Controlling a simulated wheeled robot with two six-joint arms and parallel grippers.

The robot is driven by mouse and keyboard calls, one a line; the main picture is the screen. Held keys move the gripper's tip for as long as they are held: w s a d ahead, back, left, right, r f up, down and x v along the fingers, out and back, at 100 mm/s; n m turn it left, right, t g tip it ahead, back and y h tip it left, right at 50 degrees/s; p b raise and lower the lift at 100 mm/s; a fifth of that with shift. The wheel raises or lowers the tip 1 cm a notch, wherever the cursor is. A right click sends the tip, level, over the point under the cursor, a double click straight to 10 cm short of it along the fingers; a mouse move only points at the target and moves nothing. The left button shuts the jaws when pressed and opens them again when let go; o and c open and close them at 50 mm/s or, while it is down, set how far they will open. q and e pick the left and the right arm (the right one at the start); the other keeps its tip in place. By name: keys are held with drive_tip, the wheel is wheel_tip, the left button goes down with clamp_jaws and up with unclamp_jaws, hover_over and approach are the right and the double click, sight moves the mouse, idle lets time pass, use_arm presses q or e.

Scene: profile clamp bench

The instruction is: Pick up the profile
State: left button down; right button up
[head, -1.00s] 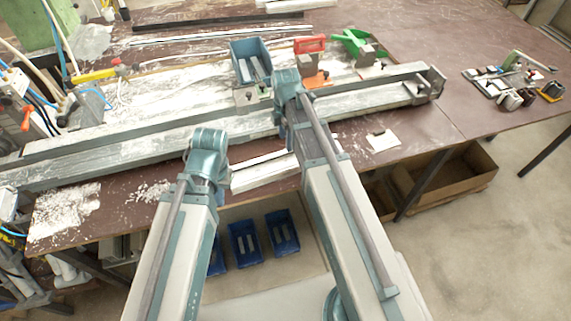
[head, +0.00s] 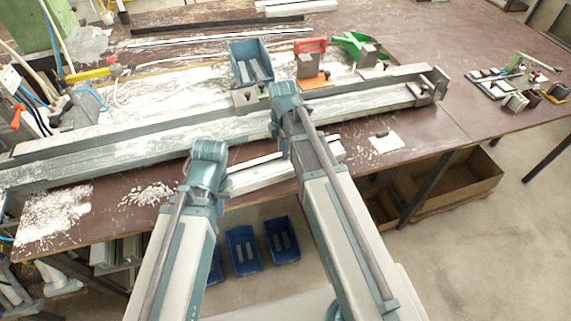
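A pale, long profile (head: 262,174) lies near the front edge of the table, partly behind both of my arms. Its right end shows just right of my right arm, and its left end is close to my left wrist. My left arm reaches up from the bottom to the profile's left part. My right arm crosses over its right part, its teal joint in front of the long metal clamp rail (head: 385,97). Both grippers are hidden behind my own arm links, so their fingers and any contact with the profile cannot be seen.
A blue bin (head: 250,62), a red-orange clamp (head: 312,65) and a green scoop-like item (head: 357,45) stand behind the rail. A small white card (head: 386,142) lies at right. Blue trays (head: 243,250) and a cardboard box (head: 450,185) are below the table.

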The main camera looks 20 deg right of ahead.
clamp_jaws()
idle(1.0)
